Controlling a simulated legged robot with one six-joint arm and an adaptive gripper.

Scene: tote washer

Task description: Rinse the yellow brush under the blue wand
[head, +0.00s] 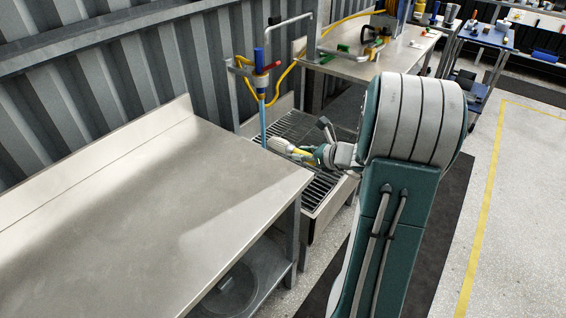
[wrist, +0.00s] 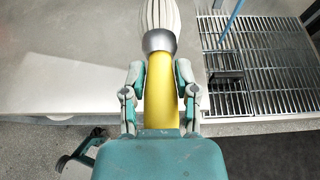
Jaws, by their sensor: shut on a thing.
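The yellow brush has a yellow handle (wrist: 159,92), a metal collar and pale bristles (wrist: 160,18). My gripper (wrist: 158,82) is shut around the handle, with the bristles pointing away from me. In the head view my gripper (head: 318,155) holds the brush (head: 281,145) low over the near part of the grated sink. The blue wand (head: 259,58) hangs upright in a bracket above the sink. A thin light-blue line (head: 263,125) runs down below it, left of the bristles; I cannot tell whether it is water. In the wrist view a blue line (wrist: 234,20) lies right of the bristles, apart from them.
The steel sink grate (head: 298,128) lies under the wand. A bare steel table (head: 150,205) stands at the near left, its edge close to the sink. A yellow hose (head: 290,75) loops behind the wand. Another bench (head: 345,68) with tools stands beyond.

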